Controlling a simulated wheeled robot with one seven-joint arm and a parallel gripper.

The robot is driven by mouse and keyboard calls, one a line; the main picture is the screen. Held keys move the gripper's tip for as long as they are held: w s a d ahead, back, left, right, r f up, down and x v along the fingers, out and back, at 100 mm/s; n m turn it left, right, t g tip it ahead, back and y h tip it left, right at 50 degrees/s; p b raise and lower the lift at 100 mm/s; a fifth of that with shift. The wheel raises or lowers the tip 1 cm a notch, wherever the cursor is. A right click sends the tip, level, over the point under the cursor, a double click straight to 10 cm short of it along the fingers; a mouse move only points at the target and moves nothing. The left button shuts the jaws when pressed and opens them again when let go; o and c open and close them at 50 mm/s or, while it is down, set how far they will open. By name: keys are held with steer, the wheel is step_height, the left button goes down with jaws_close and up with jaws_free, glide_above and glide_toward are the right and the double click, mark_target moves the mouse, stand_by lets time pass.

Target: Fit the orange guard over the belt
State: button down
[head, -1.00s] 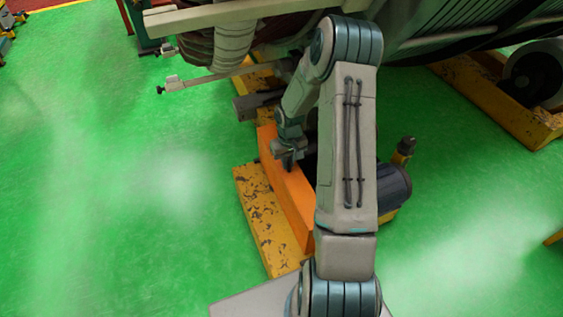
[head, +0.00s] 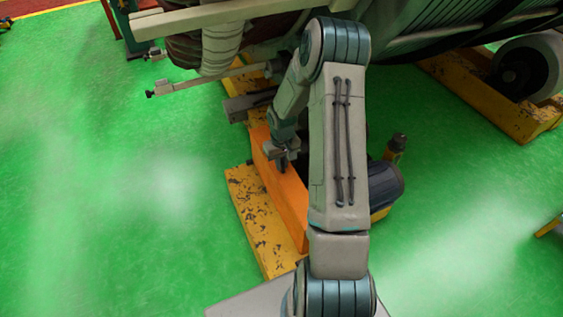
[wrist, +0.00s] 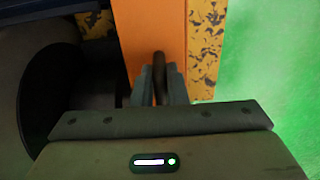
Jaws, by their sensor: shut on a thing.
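The orange guard (head: 285,197) is a long box-like piece at the yellow, chipped base frame (head: 256,221), left of my arm in the head view. My gripper (head: 282,163) is at the guard's upper face, shut on its dark handle. In the wrist view the fingers (wrist: 159,94) close on the dark handle (wrist: 159,72), with the orange guard (wrist: 150,30) behind it. A dark round pulley or wheel (wrist: 40,90) is at the left there. The belt cannot be made out, and my arm hides part of the guard's right side.
A dark motor (head: 384,187) stands right of my arm. The large stator machine (head: 440,35) overhangs the top. A bar (head: 195,83) juts left above the guard. Green floor (head: 110,200) is clear at left.

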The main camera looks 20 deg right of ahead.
steer(key=shift+f+b, duration=0.7)
steer(key=shift+f, duration=0.4)
stand_by(0.6)
steer(key=c, duration=1.4)
jaws_free()
steer(key=shift+o, duration=0.2)
step_height(320, 180, up, 14)
steer(key=p, duration=0.4)
steer(key=s+a+r+p, duration=0.2)
steer(key=s+r+p, duration=0.15)
steer(key=r, duration=0.55)
steer(key=s+a+r+t+h+p, duration=0.1)
steer(key=s+a+r+p, duration=0.25)
steer(key=r, duration=0.55)
steer(key=s+a+r+p, duration=0.2)
steer(key=r+p, duration=0.3)
steer(key=r, duration=0.4)
steer(key=s+a+r+t+p, duration=0.1)
steer(key=s+a+r+p, duration=0.1)
steer(key=s+r+p, duration=0.3)
steer(key=s+a+r+y+p, duration=0.1)
steer(key=s+a+r+p, duration=0.2)
steer(key=s+r, duration=0.6)
step_height(320, 180, up, 2)
steer(key=p, duration=0.2)
steer(key=shift+s+a+r+t+p, duration=0.2)
steer(key=shift+s+t+p, duration=0.1)
steer(key=shift+t+p, duration=0.1)
